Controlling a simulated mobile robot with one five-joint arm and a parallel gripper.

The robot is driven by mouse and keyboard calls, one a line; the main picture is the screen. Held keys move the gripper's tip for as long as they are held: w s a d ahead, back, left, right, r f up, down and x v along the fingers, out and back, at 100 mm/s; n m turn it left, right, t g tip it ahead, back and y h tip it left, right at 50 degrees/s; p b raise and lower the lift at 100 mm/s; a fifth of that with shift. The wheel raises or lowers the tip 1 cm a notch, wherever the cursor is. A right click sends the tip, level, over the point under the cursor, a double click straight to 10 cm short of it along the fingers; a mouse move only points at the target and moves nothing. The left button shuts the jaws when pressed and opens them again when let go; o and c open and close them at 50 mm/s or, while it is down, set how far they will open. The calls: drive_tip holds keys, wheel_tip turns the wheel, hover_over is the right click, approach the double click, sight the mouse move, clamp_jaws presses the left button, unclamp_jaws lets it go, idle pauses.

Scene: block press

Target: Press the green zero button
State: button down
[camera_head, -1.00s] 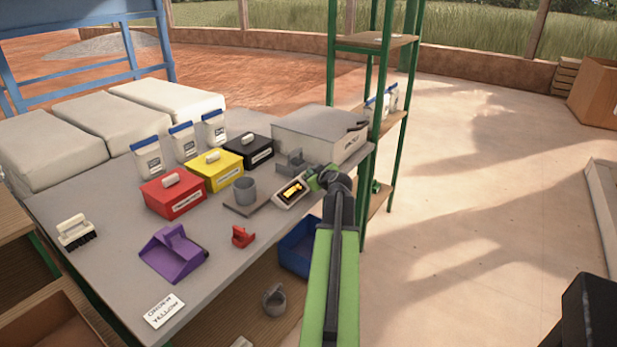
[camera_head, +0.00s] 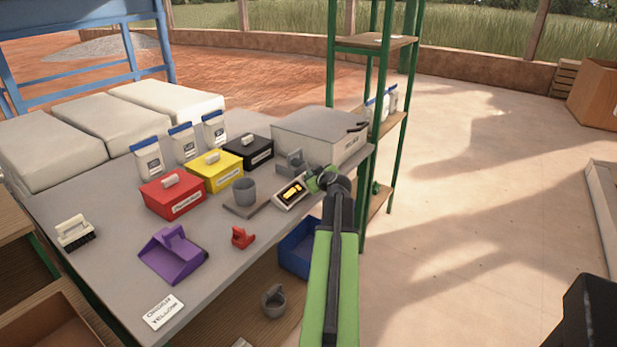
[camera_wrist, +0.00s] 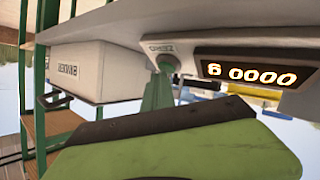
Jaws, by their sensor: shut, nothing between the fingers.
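The scale's display unit (camera_head: 291,193) is at the right front of the table, and its lit orange digits also show in the wrist view (camera_wrist: 248,73). In the wrist view, a small green button (camera_wrist: 167,63) sits beside the display, by a label reading ZERO. In the head view I cannot make the button out; my gripper is close over that side. My gripper (camera_head: 316,180) is shut and empty, just right of the display. Its green body fills the bottom of the wrist view, below the button. Contact with the button cannot be told.
A grey cup (camera_head: 244,191) stands on the scale's plate left of the display. A white binder box (camera_head: 312,138) is behind my gripper. Red (camera_head: 173,195), yellow (camera_head: 215,171) and black (camera_head: 248,152) boxes line the table. A green shelf post (camera_head: 366,200) stands close to the right.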

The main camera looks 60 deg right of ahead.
drive_tip(key=shift+s+r+p, duration=0.35)
drive_tip(key=shift+r+p, duration=0.15)
drive_tip(key=shift+r, duration=0.15)
drive_tip(key=r+p, duration=0.1)
drive_tip(key=s+r+p, duration=0.1)
drive_tip(key=r+p, duration=0.1)
drive_tip(key=s+r+p, duration=0.1)
drive_tip(key=shift+s+r, duration=0.15)
drive_tip(key=shift+s, duration=0.1)
